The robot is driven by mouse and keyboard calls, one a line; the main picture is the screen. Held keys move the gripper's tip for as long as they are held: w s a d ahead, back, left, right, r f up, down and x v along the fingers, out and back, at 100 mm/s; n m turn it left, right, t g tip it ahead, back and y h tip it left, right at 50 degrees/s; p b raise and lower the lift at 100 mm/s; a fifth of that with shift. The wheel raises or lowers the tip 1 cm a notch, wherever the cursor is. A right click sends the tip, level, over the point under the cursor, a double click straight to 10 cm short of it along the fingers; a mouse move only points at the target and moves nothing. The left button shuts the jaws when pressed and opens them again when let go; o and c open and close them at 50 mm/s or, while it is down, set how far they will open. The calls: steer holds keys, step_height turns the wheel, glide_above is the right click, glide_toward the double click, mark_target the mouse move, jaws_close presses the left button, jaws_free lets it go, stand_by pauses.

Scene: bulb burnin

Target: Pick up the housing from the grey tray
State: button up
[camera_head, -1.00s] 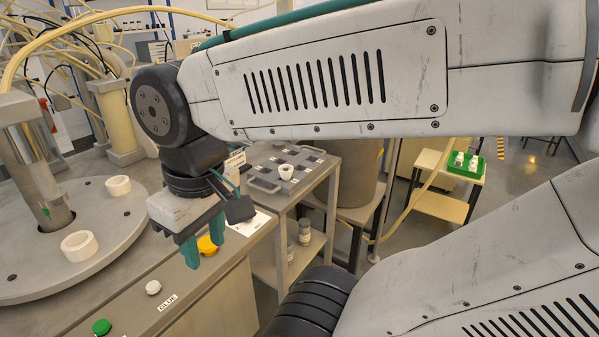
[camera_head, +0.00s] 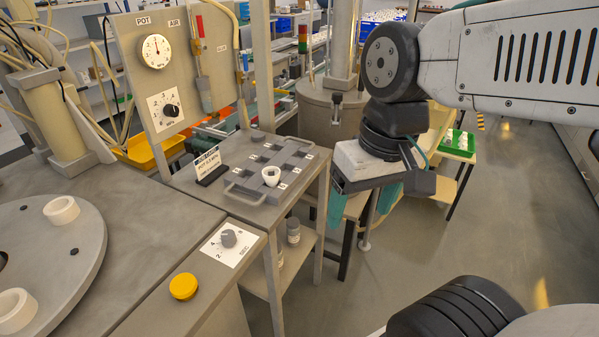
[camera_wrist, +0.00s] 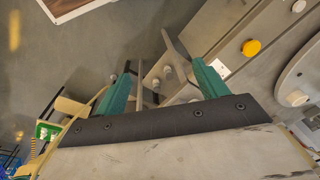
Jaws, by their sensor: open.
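The housing (camera_head: 271,176) is a small white cup-like piece with a dark opening. It sits at the near side of the grey tray (camera_head: 250,194), which has handles and several square pockets with white labels. The tray rests on a small metal stand left of my gripper in the head view. My gripper (camera_head: 362,206) is open and empty, pointing down, to the right of the stand and clear of the tray. Its two teal fingers are spread wide in the wrist view (camera_wrist: 163,68). I cannot make out the housing in the wrist view.
A sign (camera_head: 207,164) stands at the tray's left. The bench with a round plate (camera_head: 70,240), a yellow button (camera_head: 183,286) and a dial (camera_head: 228,239) lies at the left. A large drum (camera_head: 325,112) stands behind. A green bin (camera_head: 459,143) is at the right. Open floor lies on the right.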

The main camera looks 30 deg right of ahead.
steer(key=w+a+f+m+g+y, duration=0.1)
steer(key=w+a+f+m+y, duration=0.2)
steer(key=w+a+m+y, duration=0.3)
steer(key=m+t+y, duration=0.2)
steer(key=m+t, duration=0.8)
steer(key=m, duration=1.1)
glide_toward(268, 174)
steer(key=shift+w+a+f, duration=0.1)
steer(key=shift+a, duration=0.2)
steer(key=shift+w+a+f, duration=0.15)
steer(key=shift+a, duration=0.2)
steer(key=x, duration=0.7)
steer(key=shift+w+a, duration=0.1)
steer(key=shift+w, duration=0.2)
steer(key=c, duration=1)
